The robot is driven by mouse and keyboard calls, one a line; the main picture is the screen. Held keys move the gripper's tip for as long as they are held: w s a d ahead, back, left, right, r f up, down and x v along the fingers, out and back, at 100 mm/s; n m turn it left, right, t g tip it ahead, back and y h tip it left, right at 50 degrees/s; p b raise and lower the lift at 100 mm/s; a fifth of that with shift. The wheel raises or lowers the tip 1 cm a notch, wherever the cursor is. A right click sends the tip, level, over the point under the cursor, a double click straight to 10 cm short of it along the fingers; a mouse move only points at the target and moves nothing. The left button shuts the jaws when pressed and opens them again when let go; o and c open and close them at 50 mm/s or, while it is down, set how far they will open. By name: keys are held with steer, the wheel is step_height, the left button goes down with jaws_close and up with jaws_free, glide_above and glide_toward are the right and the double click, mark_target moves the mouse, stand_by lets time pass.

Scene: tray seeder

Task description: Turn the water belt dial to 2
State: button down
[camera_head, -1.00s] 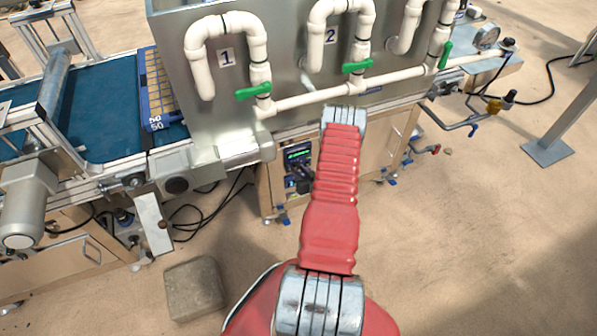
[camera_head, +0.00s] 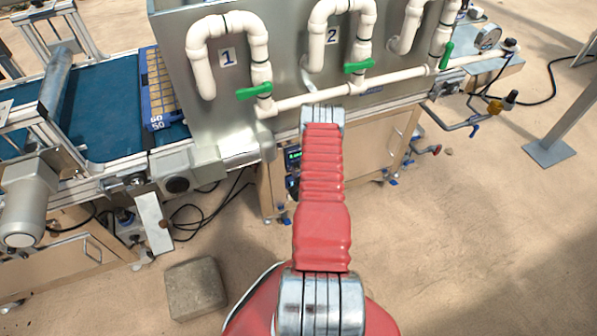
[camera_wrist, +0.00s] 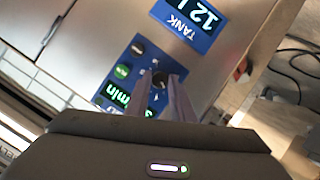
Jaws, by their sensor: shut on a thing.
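A small blue control panel (camera_wrist: 125,80) fills the middle of the wrist view, tilted in the picture, and has a lit green display (camera_wrist: 117,95) reading "m/min". My gripper (camera_wrist: 159,76) reaches onto this panel, with its two fingers shut on a dark dial (camera_wrist: 160,80) between the tips. The fingers hide part of the dial and its scale, so I cannot read its setting. In the head view only a strip of the panel (camera_head: 292,156) shows beside my red arm, and my gripper is hidden behind the arm.
White pipes with green valve handles (camera_head: 254,91) run above. Dark cables (camera_wrist: 295,60) hang at the right of the wrist view.

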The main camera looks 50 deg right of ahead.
steer(key=shift+w+a+f+n+g+h, duration=0.1)
steer(key=shift+w+a+n+g+h, duration=0.1)
steer(key=shift+n+h, duration=0.4)
steer(key=shift+w+a+f+n+g+h, duration=0.1)
steer(key=shift+a+n+h, duration=0.1)
steer(key=shift+n, duration=0.7)
steer(key=c, duration=1.8)
jaws_free()
steer(key=shift+o, duration=1.3)
steer(key=shift+s+d, duration=0.1)
steer(key=shift+d, duration=0.05)
steer(key=shift+r, duration=0.1)
steer(key=v, duration=1.3)
steer(key=shift+s+a, duration=0.25)
steer(key=shift+a, duration=0.15)
